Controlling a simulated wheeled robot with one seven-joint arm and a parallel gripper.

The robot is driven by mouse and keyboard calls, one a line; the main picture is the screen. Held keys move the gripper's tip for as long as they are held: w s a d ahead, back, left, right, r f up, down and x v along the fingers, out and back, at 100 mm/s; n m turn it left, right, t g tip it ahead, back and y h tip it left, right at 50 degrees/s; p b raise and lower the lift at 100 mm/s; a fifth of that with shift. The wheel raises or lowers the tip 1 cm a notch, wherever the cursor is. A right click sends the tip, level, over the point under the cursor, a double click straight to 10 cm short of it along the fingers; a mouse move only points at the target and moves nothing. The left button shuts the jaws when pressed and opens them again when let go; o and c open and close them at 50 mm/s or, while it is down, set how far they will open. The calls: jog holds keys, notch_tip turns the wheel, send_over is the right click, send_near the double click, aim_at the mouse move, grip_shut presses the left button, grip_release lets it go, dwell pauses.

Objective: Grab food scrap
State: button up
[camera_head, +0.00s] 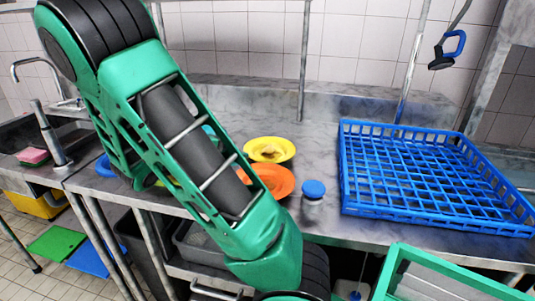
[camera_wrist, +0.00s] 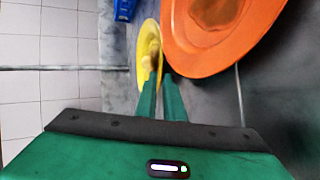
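In the wrist view the yellow plate (camera_wrist: 142,50) stands left of centre, with the scrap (camera_wrist: 153,60) near the fingertips. An orange plate (camera_head: 283,181) lies in front of it, partly hidden by my arm; in the wrist view the orange plate (camera_wrist: 230,52) carries a brown piece (camera_wrist: 214,12). My gripper (camera_wrist: 160,76) points towards the yellow plate, its two green fingers a narrow gap apart. I see no scrap clearly held between them. My arm hides the gripper in the head view.
A blue-lidded jar (camera_head: 313,194) stands right of the orange plate. A large blue dish rack (camera_head: 349,199) fills the counter's right side. A sink tap (camera_head: 50,132) and pink sponge (camera_head: 33,155) are at the left. A sprayer (camera_head: 447,50) hangs above the rack.

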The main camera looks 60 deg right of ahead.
jog(key=x, duration=0.5)
jog(key=shift+f, duration=0.1)
grip_shut()
